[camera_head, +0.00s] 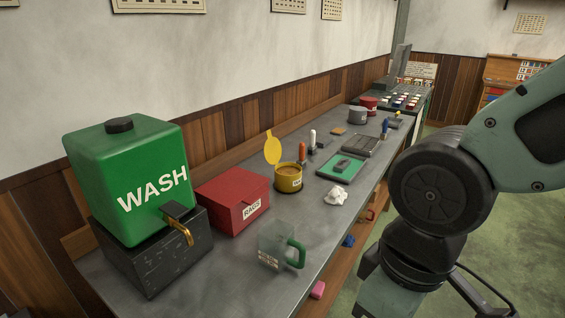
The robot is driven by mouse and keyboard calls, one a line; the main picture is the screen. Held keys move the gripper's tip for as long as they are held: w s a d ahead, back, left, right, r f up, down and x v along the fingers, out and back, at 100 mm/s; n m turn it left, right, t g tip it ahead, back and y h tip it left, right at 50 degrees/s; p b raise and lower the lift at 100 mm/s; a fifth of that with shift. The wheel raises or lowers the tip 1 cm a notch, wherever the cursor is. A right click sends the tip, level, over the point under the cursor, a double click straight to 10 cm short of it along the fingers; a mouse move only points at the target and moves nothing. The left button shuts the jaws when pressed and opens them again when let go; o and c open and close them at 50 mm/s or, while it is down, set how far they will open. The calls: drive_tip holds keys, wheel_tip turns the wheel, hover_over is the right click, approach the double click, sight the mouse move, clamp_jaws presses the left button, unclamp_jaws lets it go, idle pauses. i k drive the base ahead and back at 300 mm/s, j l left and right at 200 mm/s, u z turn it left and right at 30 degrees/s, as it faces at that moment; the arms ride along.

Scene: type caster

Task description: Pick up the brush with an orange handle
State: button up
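A small upright object with an orange handle (302,152) stands on the long grey workbench (225,277), just behind and right of the yellow tin. It looks like the brush, but its bristles are too small to make out. A similar upright piece with a white handle (313,138) stands close behind it, and one with a blue handle (385,128) stands farther along the bench. My arm is at the right, over the floor beside the bench. My gripper is not in view.
A green WASH tank (128,170) on a dark block, a red RAGS box (233,197) and a clear green-handled mug (277,247) fill the near bench. The yellow tin (288,181) has its lid raised. A crumpled white rag (335,196) and a green tray (331,172) lie right.

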sight(301, 161)
drive_tip(key=l+u, duration=0.1)
drive_tip(key=u, duration=1.6)
drive_tip(key=i+l, duration=0.1)
drive_tip(key=l, duration=0.4)
drive_tip(key=i+l, duration=0.1)
drive_tip(key=l, duration=0.4)
drive_tip(key=i+l, duration=0.15)
drive_tip(key=l, duration=0.4)
drive_tip(key=i+l, duration=0.1)
drive_tip(key=l, duration=0.4)
drive_tip(key=i+l+u, duration=0.1)
drive_tip(key=l, duration=0.4)
drive_tip(key=i+l, duration=0.1)
drive_tip(key=l, duration=0.4)
drive_tip(key=i+l, duration=0.1)
drive_tip(key=l, duration=0.45)
